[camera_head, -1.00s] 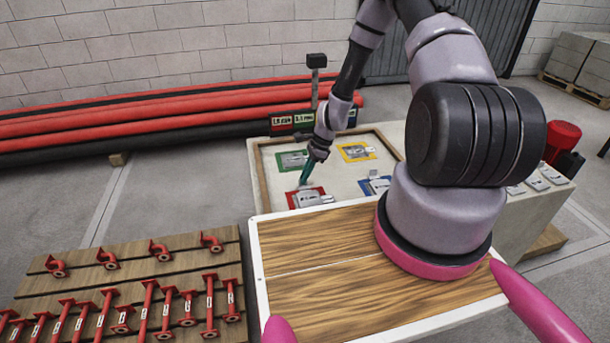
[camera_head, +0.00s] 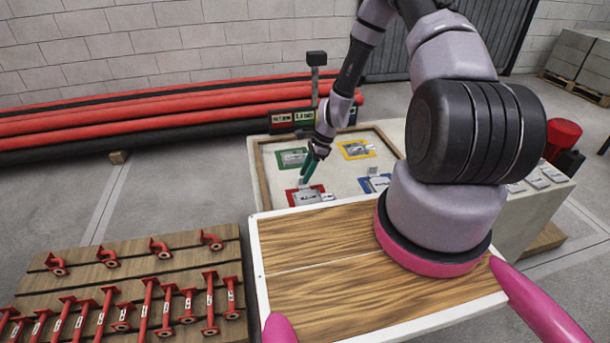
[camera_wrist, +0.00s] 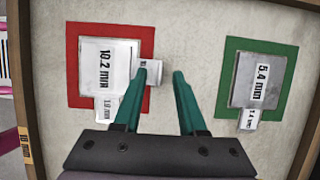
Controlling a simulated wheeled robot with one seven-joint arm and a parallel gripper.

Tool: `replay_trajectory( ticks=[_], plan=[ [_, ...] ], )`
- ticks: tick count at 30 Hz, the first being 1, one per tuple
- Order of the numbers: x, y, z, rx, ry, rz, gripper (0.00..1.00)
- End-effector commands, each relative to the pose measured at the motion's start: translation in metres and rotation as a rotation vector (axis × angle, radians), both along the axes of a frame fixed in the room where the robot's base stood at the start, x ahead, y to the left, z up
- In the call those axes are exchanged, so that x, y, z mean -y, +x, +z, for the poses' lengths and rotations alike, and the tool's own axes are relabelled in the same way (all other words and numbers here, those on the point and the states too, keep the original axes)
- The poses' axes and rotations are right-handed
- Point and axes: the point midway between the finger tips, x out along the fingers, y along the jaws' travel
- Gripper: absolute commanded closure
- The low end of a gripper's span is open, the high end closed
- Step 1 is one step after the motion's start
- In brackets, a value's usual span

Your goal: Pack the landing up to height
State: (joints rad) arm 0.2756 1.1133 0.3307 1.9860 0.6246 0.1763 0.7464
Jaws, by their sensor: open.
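A pale tray (camera_head: 345,180) with a wooden rim holds coloured square frames. The red frame (camera_head: 291,198), nearest my gripper, holds a grey plate stack; the wrist view shows its label (camera_wrist: 112,72), reading 10.2 mm. Small tagged shims lie on it, one (camera_wrist: 150,72) right beside my left fingertip. The green frame (camera_wrist: 222,92) holds a plate (camera_wrist: 262,75) marked 5.4 mm, with a small tag. Yellow (camera_head: 357,150) and blue (camera_head: 364,185) frames also hold plates. My gripper (camera_head: 307,178) is open, with teal fingers over the tray by the red frame, nothing between them.
Two small displays (camera_head: 292,119) stand behind the tray; their text is too small to read surely. My wooden deck (camera_head: 330,240) is in front. Red pipe fittings (camera_head: 145,300) lie on a slatted pallet at left. Red and black pipes (camera_head: 150,118) lie along the wall.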

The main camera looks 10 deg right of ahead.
Motion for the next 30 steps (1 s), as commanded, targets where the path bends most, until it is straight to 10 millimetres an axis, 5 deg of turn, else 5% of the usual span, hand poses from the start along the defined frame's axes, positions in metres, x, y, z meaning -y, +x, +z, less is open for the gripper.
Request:
replay_trajectory(
  ticks=[15,30],
  plan=[
    [0.035,0.001,0.084,0.001,-0.001,0.000,0.59],
    [0.038,0.001,0.094,0.005,-0.001,0.004,0.59]
  ],
)
